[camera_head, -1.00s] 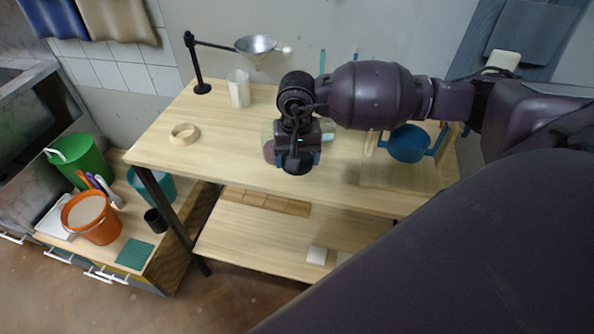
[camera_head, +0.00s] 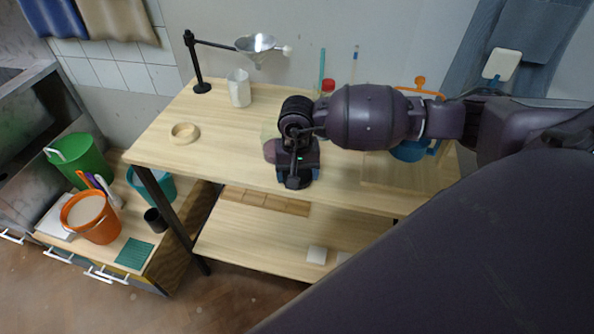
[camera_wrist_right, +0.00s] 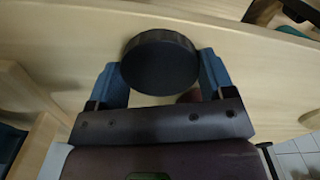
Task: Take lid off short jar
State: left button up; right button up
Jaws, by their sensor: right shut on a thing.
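A round black lid (camera_wrist_right: 160,62) sits between the blue fingers of my right gripper (camera_wrist_right: 163,75) in the right wrist view. The gripper is shut on its sides. In the head view my right gripper (camera_head: 296,180) points down over the wooden table, near its front edge. The jar's body is hidden under the lid and gripper, so I cannot tell whether the lid rests on it. A pinkish, partly see-through thing (camera_head: 269,150) shows just left of the gripper; what it is I cannot tell. My left gripper is not in view.
The wooden table (camera_head: 215,150) holds a pale ring (camera_head: 184,132), a white jug (camera_head: 239,88) and a stand with a metal funnel (camera_head: 255,44). A red-topped thing (camera_head: 327,86) and a blue bowl (camera_head: 411,152) stand partly behind my arm. The table's left part is mostly clear.

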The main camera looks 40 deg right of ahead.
jog(key=o, duration=1)
notch_tip(320, 180, up, 12)
jog(key=shift+r, duration=0.15)
